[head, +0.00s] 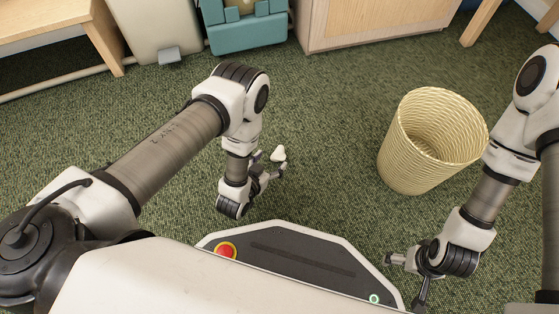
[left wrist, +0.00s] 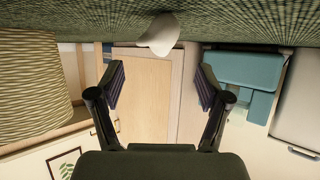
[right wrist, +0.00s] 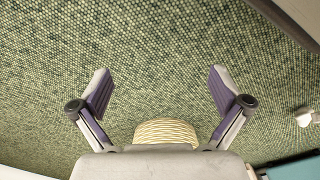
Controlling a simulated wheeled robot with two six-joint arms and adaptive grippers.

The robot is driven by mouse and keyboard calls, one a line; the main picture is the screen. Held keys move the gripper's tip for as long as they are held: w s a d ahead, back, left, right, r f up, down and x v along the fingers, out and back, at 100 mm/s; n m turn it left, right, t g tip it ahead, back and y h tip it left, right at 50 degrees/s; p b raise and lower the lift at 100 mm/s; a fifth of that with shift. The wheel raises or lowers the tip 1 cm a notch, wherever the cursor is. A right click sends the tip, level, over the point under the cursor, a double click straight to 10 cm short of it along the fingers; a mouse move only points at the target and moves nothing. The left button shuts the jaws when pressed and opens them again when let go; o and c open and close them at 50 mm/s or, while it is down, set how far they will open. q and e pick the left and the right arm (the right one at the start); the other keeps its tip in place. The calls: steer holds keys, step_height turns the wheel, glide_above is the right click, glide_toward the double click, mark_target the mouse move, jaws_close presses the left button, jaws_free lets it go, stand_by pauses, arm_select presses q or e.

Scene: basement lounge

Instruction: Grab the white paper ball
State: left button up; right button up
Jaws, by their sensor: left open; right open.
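The white paper ball (head: 278,153) lies on the green carpet, just beyond my left gripper (head: 271,164). In the left wrist view the paper ball (left wrist: 160,35) shows near the top, ahead of the open fingers and roughly between them. There is a gap between it and the fingers, which hold nothing. My right gripper (head: 405,282) is open and empty at the lower right of the head view, beside my base. In the right wrist view its fingers (right wrist: 160,80) are spread over bare carpet.
A cream woven wastebasket (head: 395,165) stands to the right of the ball; it also shows in the left wrist view (left wrist: 30,80). A wooden cabinet (head: 365,22), a teal object (head: 245,35) and a bench (head: 50,25) line the back. Carpet around the ball is clear.

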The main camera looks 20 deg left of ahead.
mark_target(278, 153)
arm_select(q)
steer(key=b+x, duration=0.4)
steer(key=x, duration=0.1)
steer(key=shift+w+d+b, duration=0.15)
steer(key=shift+w+b, duration=0.05)
steer(key=shift+b, duration=0.15)
arm_select(e)
steer(key=shift+t, duration=0.3)
steer(key=f, duration=0.1)
steer(key=w+f, duration=0.1)
steer(key=f, duration=0.3)
steer(key=shift+w+f, duration=0.25)
steer(key=shift+w, duration=0.05)
arm_select(q)
steer(key=shift+w, duration=0.15)
steer(key=shift+r, duration=0.15)
arm_select(e)
steer(key=shift+r, duration=0.15)
arm_select(q)
steer(key=c, duration=0.8)
